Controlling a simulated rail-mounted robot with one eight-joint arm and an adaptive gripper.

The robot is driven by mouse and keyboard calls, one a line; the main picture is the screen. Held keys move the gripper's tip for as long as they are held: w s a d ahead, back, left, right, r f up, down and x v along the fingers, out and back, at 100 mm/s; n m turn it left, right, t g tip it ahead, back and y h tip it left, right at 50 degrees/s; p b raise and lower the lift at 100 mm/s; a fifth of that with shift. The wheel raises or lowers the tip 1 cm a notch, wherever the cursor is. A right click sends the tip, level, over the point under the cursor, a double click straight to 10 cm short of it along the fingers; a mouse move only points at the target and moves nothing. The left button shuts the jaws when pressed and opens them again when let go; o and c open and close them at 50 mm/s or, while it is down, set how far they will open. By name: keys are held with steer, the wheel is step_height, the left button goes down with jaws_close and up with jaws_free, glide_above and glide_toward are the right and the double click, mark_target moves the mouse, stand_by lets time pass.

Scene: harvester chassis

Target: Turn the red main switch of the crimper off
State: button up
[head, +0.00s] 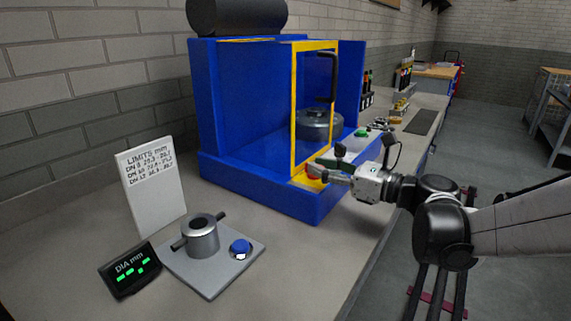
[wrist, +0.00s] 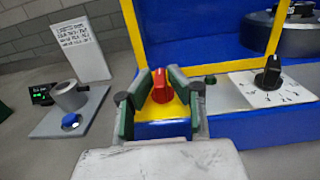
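The red main switch (wrist: 161,88) is a red knob on a yellow plate (wrist: 162,108) at the front of the blue crimper (head: 245,110). In the wrist view the knob looks roughly upright. My gripper (wrist: 160,82) is open, with one finger on each side of the knob. I cannot tell whether the fingers touch it. In the head view my gripper (head: 322,172) reaches in from the right to the crimper's front ledge, and the switch (head: 311,169) is mostly hidden behind it.
A white panel (wrist: 245,92) with a black dial knob (wrist: 268,73) is right of the switch. A yellow frame (head: 296,100) rises behind it. A gauge plate (head: 210,285), display (head: 130,268) and limits sign (head: 152,190) stand left on the bench.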

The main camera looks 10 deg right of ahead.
steer(key=v, duration=1.2)
stand_by(0.5)
